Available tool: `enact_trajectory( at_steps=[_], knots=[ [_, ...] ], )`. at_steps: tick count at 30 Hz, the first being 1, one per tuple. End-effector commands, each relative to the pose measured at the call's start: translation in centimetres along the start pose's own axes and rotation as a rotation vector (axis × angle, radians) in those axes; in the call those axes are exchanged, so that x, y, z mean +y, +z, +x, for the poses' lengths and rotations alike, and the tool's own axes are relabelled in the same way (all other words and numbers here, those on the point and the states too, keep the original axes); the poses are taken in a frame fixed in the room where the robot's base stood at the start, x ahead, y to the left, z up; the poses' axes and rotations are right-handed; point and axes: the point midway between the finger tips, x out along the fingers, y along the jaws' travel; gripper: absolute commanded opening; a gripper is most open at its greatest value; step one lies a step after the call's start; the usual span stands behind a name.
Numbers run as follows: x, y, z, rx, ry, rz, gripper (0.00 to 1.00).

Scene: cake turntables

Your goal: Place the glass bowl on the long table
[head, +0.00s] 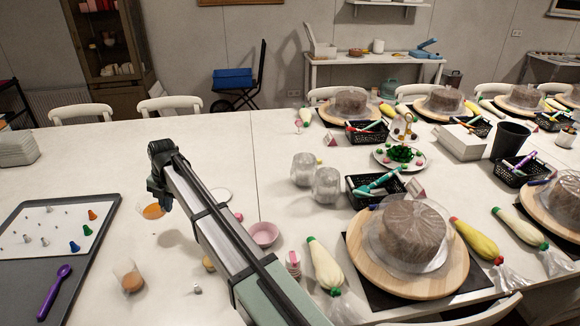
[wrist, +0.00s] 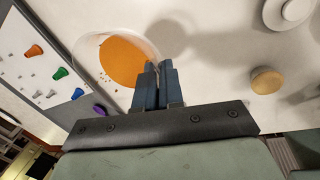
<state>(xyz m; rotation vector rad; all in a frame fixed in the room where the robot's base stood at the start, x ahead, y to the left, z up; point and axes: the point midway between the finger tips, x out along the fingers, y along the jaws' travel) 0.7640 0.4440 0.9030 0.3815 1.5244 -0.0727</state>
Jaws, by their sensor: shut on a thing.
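The clear glass bowl (wrist: 92,50), with orange contents, is at my gripper's fingertips in the wrist view. It also shows in the head view (head: 152,211), below the end of my arm. My gripper (wrist: 153,72) has its fingers close together at the bowl's near right rim, shut on it. In the head view my gripper (head: 160,198) points down and is partly hidden by my wrist. The long white table (head: 100,155) lies beneath. A shadow shows to the right of the bowl; I cannot tell how high the bowl is.
A grey tray (head: 28,287) with small coloured pieces and a purple spoon (head: 54,292) is at left. A glass cup (head: 129,276) and a pink bowl (head: 264,234) stand nearby. Cakes and piping bags fill the right side. The table's back left is mostly clear.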

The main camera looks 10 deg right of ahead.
Motion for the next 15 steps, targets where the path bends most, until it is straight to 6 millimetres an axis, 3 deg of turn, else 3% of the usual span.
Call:
enact_trajectory(
  at_steps=[8,15],
  knots=[
    [-1.2,1.4,-0.5,-0.005,0.001,0.022,0.0],
    [-6.0,6.3,-1.5,-0.022,0.001,0.102,0.0]
  ],
)
